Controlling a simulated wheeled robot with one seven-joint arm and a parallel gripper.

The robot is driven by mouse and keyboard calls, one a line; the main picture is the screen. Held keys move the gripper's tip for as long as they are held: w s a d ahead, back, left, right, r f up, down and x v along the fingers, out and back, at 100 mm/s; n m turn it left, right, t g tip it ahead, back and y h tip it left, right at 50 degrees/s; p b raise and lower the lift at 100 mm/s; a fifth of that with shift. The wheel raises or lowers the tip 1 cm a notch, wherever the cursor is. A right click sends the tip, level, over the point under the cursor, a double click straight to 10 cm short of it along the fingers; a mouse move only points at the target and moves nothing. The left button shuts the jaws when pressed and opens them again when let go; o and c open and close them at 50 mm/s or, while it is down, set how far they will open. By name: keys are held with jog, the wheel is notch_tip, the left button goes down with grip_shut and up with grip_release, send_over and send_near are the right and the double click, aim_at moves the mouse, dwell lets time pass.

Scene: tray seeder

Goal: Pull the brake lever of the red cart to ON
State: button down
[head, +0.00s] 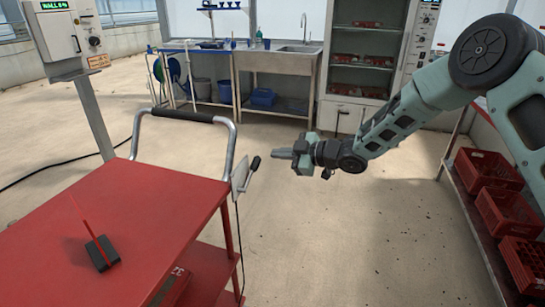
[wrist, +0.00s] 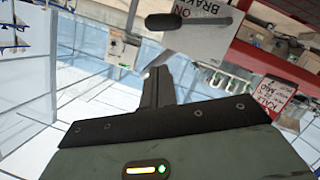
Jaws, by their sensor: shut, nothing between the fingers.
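The red cart (head: 110,215) stands at the lower left in the head view. Its brake plate (head: 240,178) is on the right side near the push handle, with the black-gripped brake lever (head: 254,164) sticking out to the upper right. In the wrist view the white plate (wrist: 212,42) reads ON and BRAKE upside down, and the black lever grip (wrist: 174,21) lies close to the word ON.
The cart's push handle (head: 183,116) rises behind the plate. A black block with a red rod (head: 102,253) sits on the cart top. Red crates (head: 483,166) fill a rack at the right. A control box on a post (head: 64,34) stands at the left. Floor right of the cart is clear.

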jog(key=v, duration=0.6)
jog(key=shift+d, duration=0.15)
jog(key=shift+w+r, duration=0.1)
jog(key=shift+r, duration=0.1)
jog(key=s+a+r+m+h+p, duration=0.3)
jog(key=s+r+m+h, duration=0.3)
jog(key=s, duration=0.4)
jog(key=s+d+r+m+g+h+p, duration=0.1)
jog(key=s+d+g+h, duration=0.1)
jog(key=s, duration=0.8)
jog(key=s+d+r+m+g+h+p, duration=0.1)
jog(key=s+d+r+m+g+h, duration=0.1)
jog(key=s, duration=0.9)
jog(key=s+d+r+m+g+h+p, duration=0.1)
jog(key=s+d+m+g+h, duration=0.1)
jog(key=s, duration=0.9)
jog(key=shift+d+r+g+h, duration=0.35)
jog(key=shift+d+g, duration=0.25)
jog(key=shift+d, duration=0.2)
